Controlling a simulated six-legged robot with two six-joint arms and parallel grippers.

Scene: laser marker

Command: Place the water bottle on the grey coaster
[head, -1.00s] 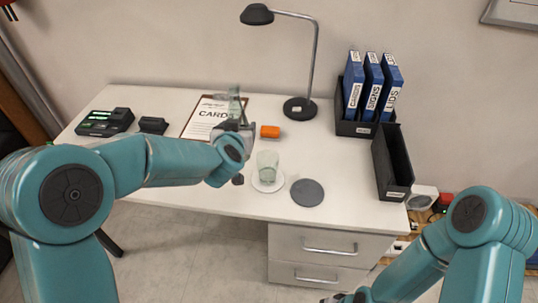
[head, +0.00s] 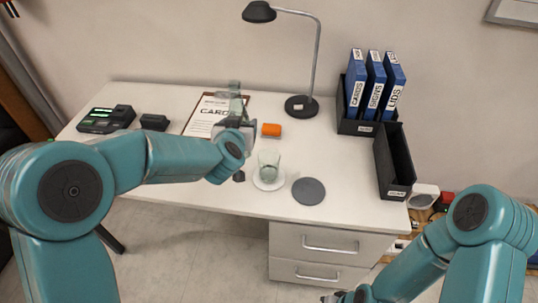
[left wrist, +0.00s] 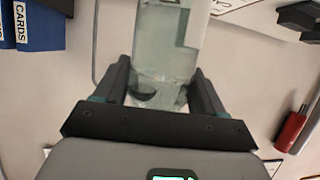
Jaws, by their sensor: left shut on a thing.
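The water bottle (head: 235,103) is clear and pale green, and stands roughly upright in front of the clipboard. My left gripper (head: 237,124) is shut on its lower part. In the left wrist view the bottle (left wrist: 165,42) sits between the two dark fingers (left wrist: 162,88). I cannot tell whether its base is clear of the desk. The grey coaster (head: 308,191) is a bare dark disc near the desk's front edge, right of and nearer than the bottle. My right gripper (head: 336,297) barely shows at the bottom edge, and its jaws cannot be made out.
A glass (head: 269,164) on a white coaster (head: 268,181) stands between the bottle and the grey coaster. An orange object (head: 271,130) lies right of my left gripper. The desk right of the grey coaster is clear.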

